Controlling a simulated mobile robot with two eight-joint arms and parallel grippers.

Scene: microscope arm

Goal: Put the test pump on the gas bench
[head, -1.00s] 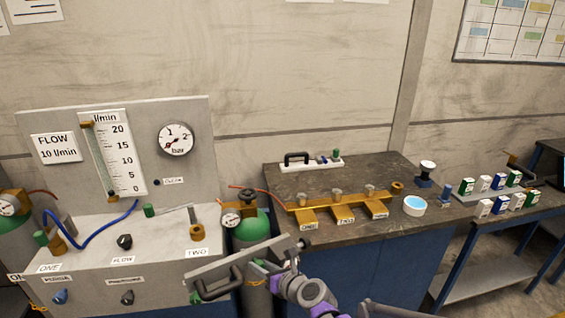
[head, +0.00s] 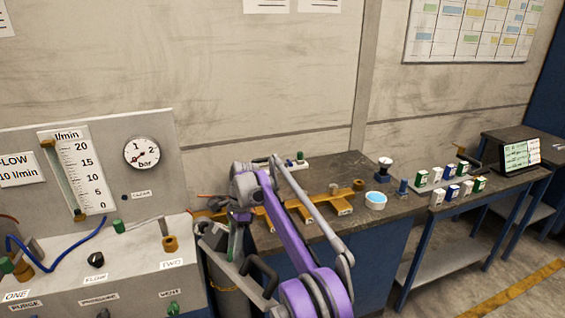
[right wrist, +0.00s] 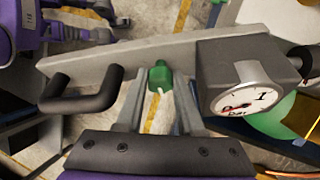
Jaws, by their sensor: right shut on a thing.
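The test pump is a grey plate with a black bar handle, a grey box with a round bar gauge and a green fitting. In the right wrist view the pump (right wrist: 225,75) lies across the fingertips of my right gripper (right wrist: 160,102), which is shut on it near the green fitting. In the head view the pump (head: 222,255) hangs steeply tilted, largely behind my purple arm, beside the panel unit. It is held clear of the bench tops. The grey panel unit (head: 115,180) with flow scale stands left, the dark-topped bench (head: 345,168) right. I cannot tell which is named gas bench. My left gripper is not seen.
A gas cylinder stands between the units.

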